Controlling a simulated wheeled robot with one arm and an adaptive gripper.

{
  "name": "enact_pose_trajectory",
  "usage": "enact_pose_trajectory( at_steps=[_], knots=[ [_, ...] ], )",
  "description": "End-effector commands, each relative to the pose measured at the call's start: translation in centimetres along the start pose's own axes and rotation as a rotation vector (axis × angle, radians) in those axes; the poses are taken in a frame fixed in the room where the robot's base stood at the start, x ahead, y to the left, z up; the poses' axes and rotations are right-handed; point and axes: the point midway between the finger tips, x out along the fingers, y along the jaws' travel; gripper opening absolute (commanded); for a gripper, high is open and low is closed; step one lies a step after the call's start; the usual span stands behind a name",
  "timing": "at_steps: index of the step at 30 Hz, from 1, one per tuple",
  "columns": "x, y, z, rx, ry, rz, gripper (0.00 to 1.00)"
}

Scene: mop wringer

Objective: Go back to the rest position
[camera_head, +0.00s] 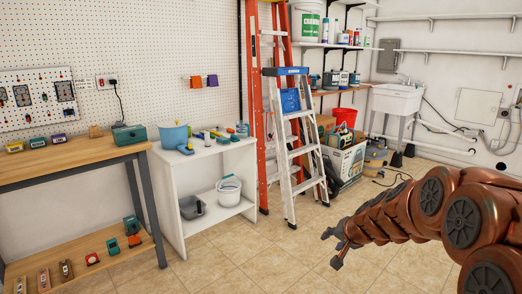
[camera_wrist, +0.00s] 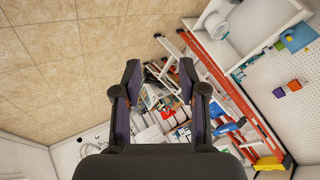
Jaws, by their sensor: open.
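My gripper (camera_head: 340,244) is at the end of my copper-coloured arm, which reaches in from the right of the head view. It hangs over bare floor, in front of the ladders and apart from everything. In the wrist view my gripper (camera_wrist: 158,80) shows two dark fingers spread wide with nothing between them. A white bucket (camera_head: 229,190) stands on that unit's lower shelf, beside a grey container (camera_head: 191,207).
A wooden workbench (camera_head: 60,160) with tools stands at the left. An orange ladder (camera_head: 262,120) and a silver stepladder (camera_head: 290,150) lean behind my gripper. A full white crate (camera_head: 345,162) and a wall sink (camera_head: 397,98) are at the back. The tiled floor (camera_head: 270,255) is clear.

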Motion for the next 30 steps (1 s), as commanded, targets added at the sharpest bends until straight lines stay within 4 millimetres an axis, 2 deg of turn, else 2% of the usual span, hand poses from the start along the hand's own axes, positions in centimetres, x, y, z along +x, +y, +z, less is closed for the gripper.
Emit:
enact_pose_trajectory(
  at_steps=[1,4,8,12,17,21,27,30],
  knots=[
    [-2.7,-1.8,0.8,-0.036,-0.034,-0.008,0.42],
    [-6.2,-3.6,3.9,-0.103,-0.121,-0.011,0.42],
    [-11.0,-4.9,8.1,-0.186,-0.237,0.005,0.42],
    [-16.4,-5.0,12.2,-0.268,-0.353,0.045,0.42],
    [-22.8,-3.9,16.4,-0.35,-0.482,0.116,0.42],
    [-28.5,-2.0,19.6,-0.41,-0.585,0.2,0.42],
    [-35.9,1.4,22.7,-0.464,-0.702,0.332,0.42],
    [-38.3,2.8,23.7,-0.477,-0.741,0.383,0.42]
  ],
)
